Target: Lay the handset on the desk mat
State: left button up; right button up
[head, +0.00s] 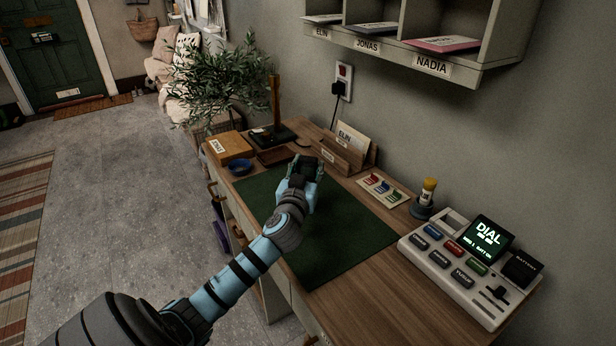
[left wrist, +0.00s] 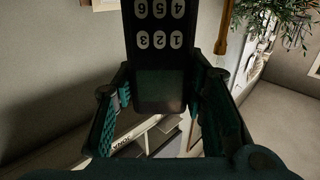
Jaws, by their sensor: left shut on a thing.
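The desk mat (head: 345,235) is a dark green sheet lying on the wooden desk. My left gripper (head: 304,167) is over the far part of the mat, near the letter rack. In the left wrist view, the left gripper (left wrist: 160,95) is shut on the handset (left wrist: 160,60), a dark slab with pale number keys and a small greenish screen. In the head view the handset is mostly hidden by the gripper, and its height above the mat is hard to tell. My right gripper is not in view.
A letter rack (head: 340,153), a card of coloured tabs (head: 383,188) and a console with a DIAL screen (head: 452,262) line the wall side. The near mat is clear.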

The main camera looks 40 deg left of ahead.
pick_arm(q)
jog(key=shift+s+f, duration=0.1)
jog(key=shift+f, duration=0.25)
jog(key=shift+r, duration=0.1)
jog(key=o, duration=1.2)
jog(key=shift+s, duration=0.2)
jog(key=p+v, duration=0.1)
jog(key=v, duration=1)
jog(key=shift+s+d+r, duration=0.1)
jog(key=shift+s+d, duration=0.1)
jog(key=shift+s, duration=0.1)
